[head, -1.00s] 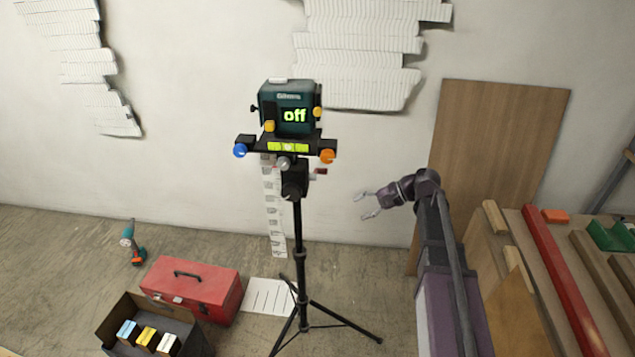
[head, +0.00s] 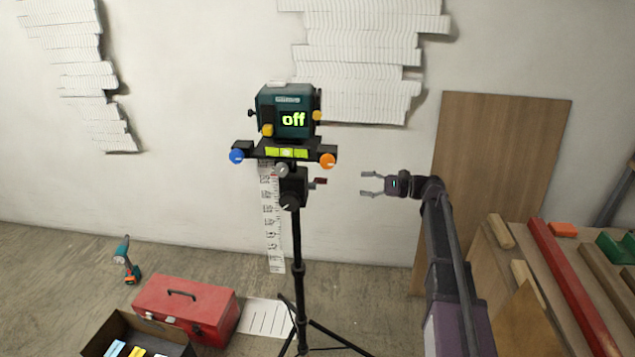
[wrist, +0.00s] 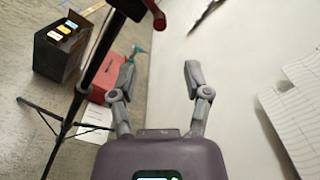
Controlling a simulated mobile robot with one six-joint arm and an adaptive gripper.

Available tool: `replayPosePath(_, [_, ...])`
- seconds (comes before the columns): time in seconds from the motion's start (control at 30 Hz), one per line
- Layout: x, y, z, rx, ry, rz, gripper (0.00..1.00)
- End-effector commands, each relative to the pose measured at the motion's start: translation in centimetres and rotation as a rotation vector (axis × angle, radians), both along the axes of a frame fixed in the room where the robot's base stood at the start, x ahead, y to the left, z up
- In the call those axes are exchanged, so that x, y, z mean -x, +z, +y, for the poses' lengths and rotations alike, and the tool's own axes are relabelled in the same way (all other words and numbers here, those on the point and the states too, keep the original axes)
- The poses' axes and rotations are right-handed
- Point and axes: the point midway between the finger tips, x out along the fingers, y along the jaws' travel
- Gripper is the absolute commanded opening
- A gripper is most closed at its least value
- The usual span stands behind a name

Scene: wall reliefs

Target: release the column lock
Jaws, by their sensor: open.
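A teal laser device (head: 287,112) reading "off" sits on a black crossbar on the tripod (head: 298,238). A small lever with a dark red end (head: 320,182) sticks out to the right of the column head; I take it for the column lock. My gripper (head: 363,184) is open and empty, to the right of this lever at about its height in the picture, with a gap between them. In the wrist view, the red lever (wrist: 155,18) shows at the top, beyond my open gripper (wrist: 160,68). Nothing is between the fingers.
A blue knob (head: 237,156) and an orange knob (head: 328,160) end the crossbar above. White reliefs (head: 365,60) hang on the wall behind. A red toolbox (head: 186,305), a black box and a drill (head: 127,262) are on the floor. A wooden board (head: 500,170) leans at right.

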Motion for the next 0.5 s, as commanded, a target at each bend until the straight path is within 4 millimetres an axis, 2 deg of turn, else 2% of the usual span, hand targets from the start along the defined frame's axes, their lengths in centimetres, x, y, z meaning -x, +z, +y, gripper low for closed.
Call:
replayPosePath(0.27, [0.0, 0.0, 1.1, 0.001, 0.002, -0.001, 0.62])
replayPosePath(0.5, [-0.1, 0.0, 3.8, 0.001, 0.003, -0.001, 0.62])
